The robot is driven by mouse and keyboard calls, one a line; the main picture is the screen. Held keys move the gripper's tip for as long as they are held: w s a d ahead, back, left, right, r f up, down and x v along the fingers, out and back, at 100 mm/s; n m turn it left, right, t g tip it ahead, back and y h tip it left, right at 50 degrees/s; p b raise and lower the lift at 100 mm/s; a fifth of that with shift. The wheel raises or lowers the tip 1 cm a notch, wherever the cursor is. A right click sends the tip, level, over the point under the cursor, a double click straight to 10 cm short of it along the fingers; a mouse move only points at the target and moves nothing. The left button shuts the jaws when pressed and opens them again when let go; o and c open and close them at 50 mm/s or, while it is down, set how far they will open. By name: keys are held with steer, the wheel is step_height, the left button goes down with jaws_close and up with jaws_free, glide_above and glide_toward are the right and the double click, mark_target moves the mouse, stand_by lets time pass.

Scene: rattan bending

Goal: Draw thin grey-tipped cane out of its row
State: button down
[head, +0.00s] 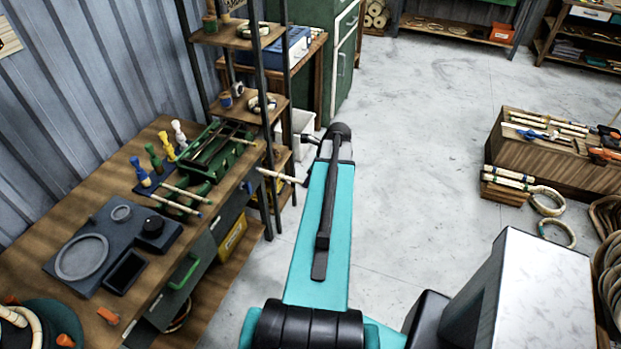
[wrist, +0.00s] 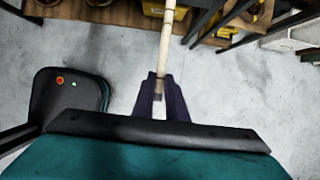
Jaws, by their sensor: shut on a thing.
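My gripper (wrist: 160,92) is shut on a pale thin cane (wrist: 165,42) in the wrist view. The cane's near end, with a dark greyish tip, sits between the two dark fingers. The cane runs straight away from the fingers, clear over the floor. In the head view the cane (head: 277,175) sticks out past the right edge of the bench, near the green rack. There my fingers are mostly hidden behind my teal arm. Other pale canes (head: 184,190) with coloured tips lie in a row on a green holder on the bench.
The wooden bench (head: 75,210) holds a green rack (head: 208,168), several coloured-handled tools (head: 155,158) and a dark grey fixture (head: 85,256). A shelf with black posts (head: 268,110) stands close behind the cane. Grey floor (head: 415,150) is open to the right.

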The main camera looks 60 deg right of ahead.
steer(key=shift+s, duration=0.1)
steer(key=s+d, duration=0.2)
steer(key=s, duration=1.9)
steer(key=shift+d+p, duration=0.3)
stand_by(2.0)
steer(key=shift+s, duration=0.1)
step_height(320, 180, up, 7)
stand_by(1.4)
stand_by(0.3)
